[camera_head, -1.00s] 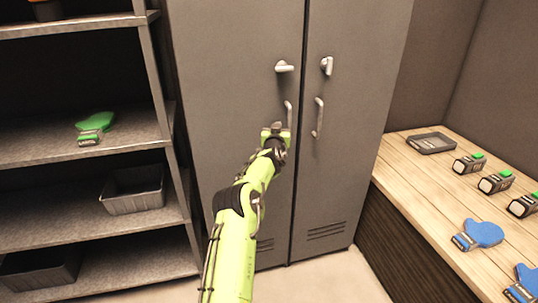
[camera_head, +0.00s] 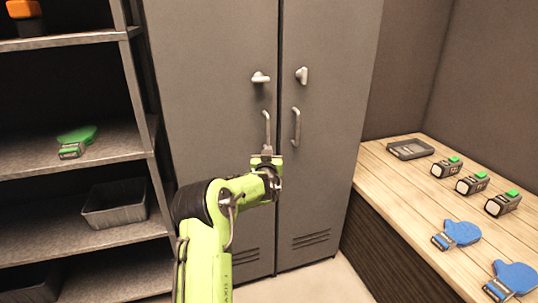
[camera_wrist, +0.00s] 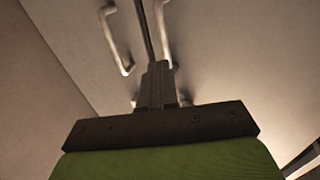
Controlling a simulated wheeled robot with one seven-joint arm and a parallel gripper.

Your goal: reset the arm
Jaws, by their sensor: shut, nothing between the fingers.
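My green arm reaches up from the bottom of the head view, with the elbow bent. My gripper (camera_head: 267,152) is in front of the grey double-door cabinet (camera_head: 205,110), near the lower end of the left door's bar handle (camera_head: 266,128). In the wrist view my gripper (camera_wrist: 157,70) shows its fingers together, with nothing between them. It points toward the doors, and I cannot tell whether it touches them. The right door's bar handle (camera_head: 296,126) is just to the right. Both doors look closed.
A metal shelf (camera_head: 75,157) stands on the left with a green mitt (camera_head: 77,139) and a grey bin (camera_head: 115,203). A wooden bench (camera_head: 400,190) on the right holds a dark tray (camera_head: 410,149), several green-topped devices (camera_head: 447,167) and blue mitts (camera_head: 461,232). Some floor (camera_head: 318,284) is clear.

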